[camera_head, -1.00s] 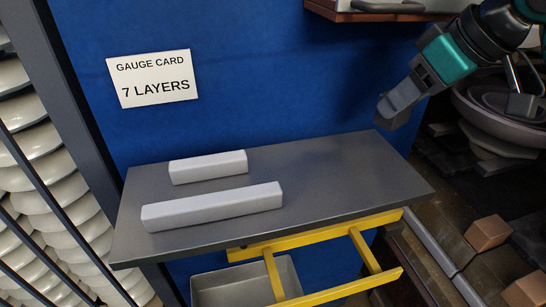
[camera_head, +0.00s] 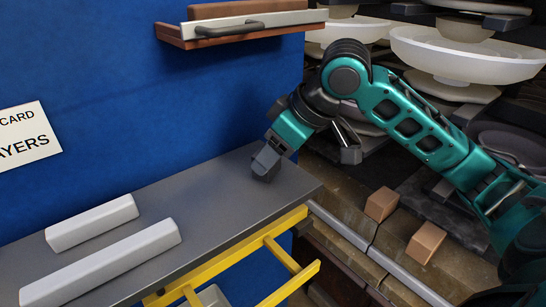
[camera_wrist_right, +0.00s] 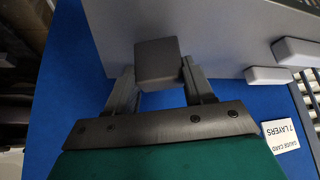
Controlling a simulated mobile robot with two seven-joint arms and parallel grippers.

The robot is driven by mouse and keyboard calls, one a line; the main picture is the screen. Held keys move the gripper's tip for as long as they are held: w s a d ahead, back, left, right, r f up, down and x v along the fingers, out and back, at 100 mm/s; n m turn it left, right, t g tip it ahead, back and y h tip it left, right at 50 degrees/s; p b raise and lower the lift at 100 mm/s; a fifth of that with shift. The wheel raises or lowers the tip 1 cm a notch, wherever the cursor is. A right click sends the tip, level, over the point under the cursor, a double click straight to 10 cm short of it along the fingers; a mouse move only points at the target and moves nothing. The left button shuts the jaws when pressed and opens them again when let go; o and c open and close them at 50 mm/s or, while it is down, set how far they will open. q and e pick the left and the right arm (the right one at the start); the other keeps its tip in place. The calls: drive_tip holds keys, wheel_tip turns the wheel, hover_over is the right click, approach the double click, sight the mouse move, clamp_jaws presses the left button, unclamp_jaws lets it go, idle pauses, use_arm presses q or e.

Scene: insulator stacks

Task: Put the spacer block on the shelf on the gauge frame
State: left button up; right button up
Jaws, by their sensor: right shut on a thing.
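My right gripper (camera_head: 270,150) is over the right end of the grey shelf (camera_head: 215,200), pointing down. In the right wrist view its two fingers (camera_wrist_right: 158,88) are closed on a small dark grey block (camera_wrist_right: 158,60), apparently the spacer block. The block also shows at the fingertips in the head view (camera_head: 265,165); I cannot tell whether it touches the shelf. A yellow frame with crossbars (camera_head: 282,256), possibly the gauge frame, juts out below the shelf's front edge. My left gripper is not in view.
A short white bar (camera_head: 92,222) and a long white bar (camera_head: 105,268) lie on the shelf's left part. A brown ledge (camera_head: 185,40) with a handled bar is on the blue wall above. Two tan blocks (camera_head: 381,204) lie lower right.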

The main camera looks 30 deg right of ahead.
drive_tip(key=shift+f, duration=0.6)
drive_tip(key=shift+f, duration=0.15)
drive_tip(key=o, duration=1.5)
